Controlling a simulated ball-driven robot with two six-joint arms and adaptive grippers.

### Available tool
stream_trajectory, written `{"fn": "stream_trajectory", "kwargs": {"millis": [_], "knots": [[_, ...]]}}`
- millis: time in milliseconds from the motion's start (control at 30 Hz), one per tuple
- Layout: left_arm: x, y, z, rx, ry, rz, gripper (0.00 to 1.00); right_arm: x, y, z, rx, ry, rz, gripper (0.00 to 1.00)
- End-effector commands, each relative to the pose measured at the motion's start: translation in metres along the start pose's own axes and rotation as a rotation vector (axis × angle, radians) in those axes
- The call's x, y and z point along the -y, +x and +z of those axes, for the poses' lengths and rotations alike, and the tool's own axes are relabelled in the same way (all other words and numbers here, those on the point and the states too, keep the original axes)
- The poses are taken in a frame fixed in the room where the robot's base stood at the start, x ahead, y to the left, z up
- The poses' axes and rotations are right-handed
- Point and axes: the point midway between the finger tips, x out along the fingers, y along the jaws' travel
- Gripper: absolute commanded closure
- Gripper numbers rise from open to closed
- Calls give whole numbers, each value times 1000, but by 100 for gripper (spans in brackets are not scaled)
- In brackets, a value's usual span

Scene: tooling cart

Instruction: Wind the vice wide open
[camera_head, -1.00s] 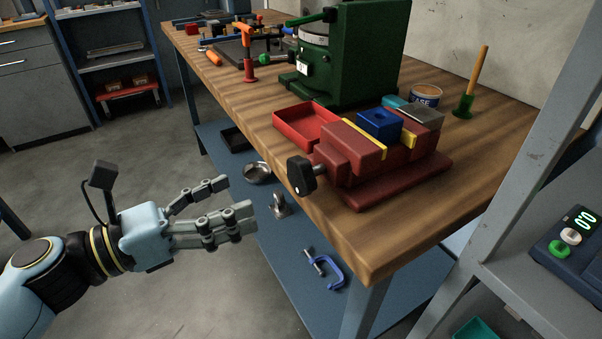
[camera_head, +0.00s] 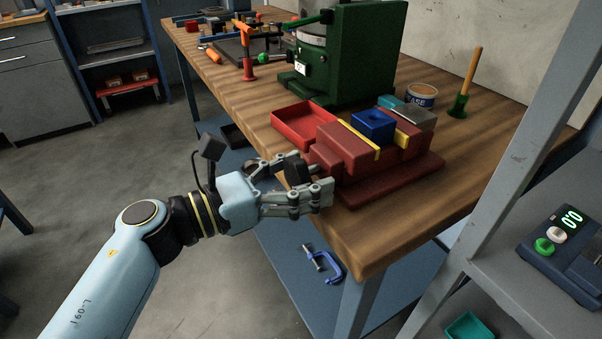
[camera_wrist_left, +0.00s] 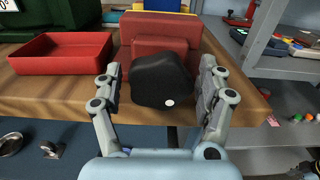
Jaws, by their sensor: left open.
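The red vice (camera_head: 352,158) sits at the front edge of the wooden bench, with yellow strips at its jaws and a blue block (camera_head: 373,125) between them. Its black knob (camera_head: 297,170) sticks out at the front, and in the left wrist view the knob (camera_wrist_left: 160,80) shows large with a white dot low on its face. My left gripper (camera_head: 312,178) is open, with its fingers on either side of the knob. In the left wrist view small gaps show between the fingers (camera_wrist_left: 161,90) and the knob. My right gripper is in neither view.
A red open tray (camera_head: 303,124) lies left of the vice, beside the green machine (camera_head: 355,50). A tin (camera_head: 421,95) and a wooden-handled brush (camera_head: 464,88) stand behind. A grey shelf frame (camera_head: 520,150) rises at right. A blue clamp (camera_head: 325,262) lies on the lower shelf.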

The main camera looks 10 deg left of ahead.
Motion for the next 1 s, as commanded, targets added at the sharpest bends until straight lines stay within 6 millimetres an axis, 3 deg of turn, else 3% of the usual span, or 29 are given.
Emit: {"fn": "stream_trajectory", "kwargs": {"millis": [67, 500, 767, 1000], "knots": [[0, 0, 0, 0, 0, 0, 26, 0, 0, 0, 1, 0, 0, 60], [0, -1, 0, 0, -1, 0, 83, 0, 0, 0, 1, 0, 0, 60], [0, -1, 1, -1, -32, 0, 83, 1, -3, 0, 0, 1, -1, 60], [1, -1, 2, -1, -162, 0, 83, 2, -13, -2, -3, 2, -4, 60]]}}
